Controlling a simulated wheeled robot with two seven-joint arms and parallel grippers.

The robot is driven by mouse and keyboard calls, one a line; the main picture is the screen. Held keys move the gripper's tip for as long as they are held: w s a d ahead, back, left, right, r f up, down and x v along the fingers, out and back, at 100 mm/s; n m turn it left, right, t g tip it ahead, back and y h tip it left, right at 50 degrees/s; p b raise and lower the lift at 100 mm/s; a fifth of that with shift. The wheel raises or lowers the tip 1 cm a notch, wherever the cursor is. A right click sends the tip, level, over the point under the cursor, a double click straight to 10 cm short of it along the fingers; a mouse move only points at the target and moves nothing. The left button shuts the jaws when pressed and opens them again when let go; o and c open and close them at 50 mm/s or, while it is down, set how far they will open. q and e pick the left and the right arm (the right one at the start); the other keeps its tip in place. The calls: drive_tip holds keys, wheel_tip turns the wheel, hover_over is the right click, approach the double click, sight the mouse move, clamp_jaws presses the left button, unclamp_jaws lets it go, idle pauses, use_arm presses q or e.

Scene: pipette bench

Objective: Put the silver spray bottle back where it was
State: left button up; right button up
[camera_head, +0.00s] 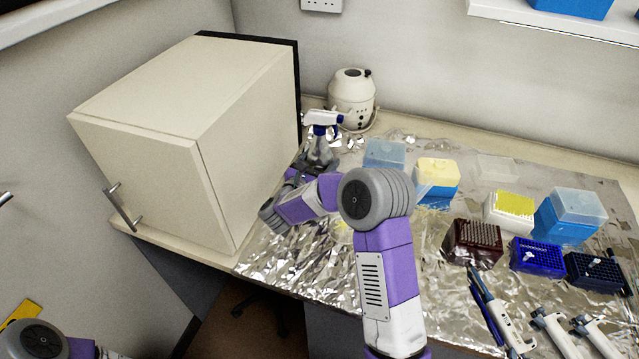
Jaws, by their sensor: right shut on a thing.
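The silver spray bottle (319,150) stands near the back of the foil-covered bench, to the right of the cream cabinet. It has a white and blue trigger head (323,120) and looks upright. My right gripper (303,174) reaches to the bottle's lower body and is shut on it. My right arm comes in from the bottom and hides part of the gripper and the bottle's base. I cannot tell whether the base touches the foil. My left arm shows only at the bottom left corner; its gripper is out of view.
The cream cabinet (170,130) stands close on the left. A white round device (352,97) with a cable is behind the bottle. Tip boxes, including a yellow one (436,172), racks (473,243) and pipettes (497,314) fill the right side. Foil (290,255) is bare at front left.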

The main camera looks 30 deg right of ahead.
drive_tip(key=shift+f, duration=2.9)
drive_tip(key=shift+b, duration=0.3)
drive_tip(key=shift+f, duration=0.1)
drive_tip(key=o, duration=1.6)
drive_tip(key=shift+o, duration=0.2)
drive_tip(key=v, duration=1.1)
drive_tip(key=shift+a, duration=0.25)
drive_tip(key=shift+s+a, duration=0.2)
drive_tip(key=shift+a, duration=0.05)
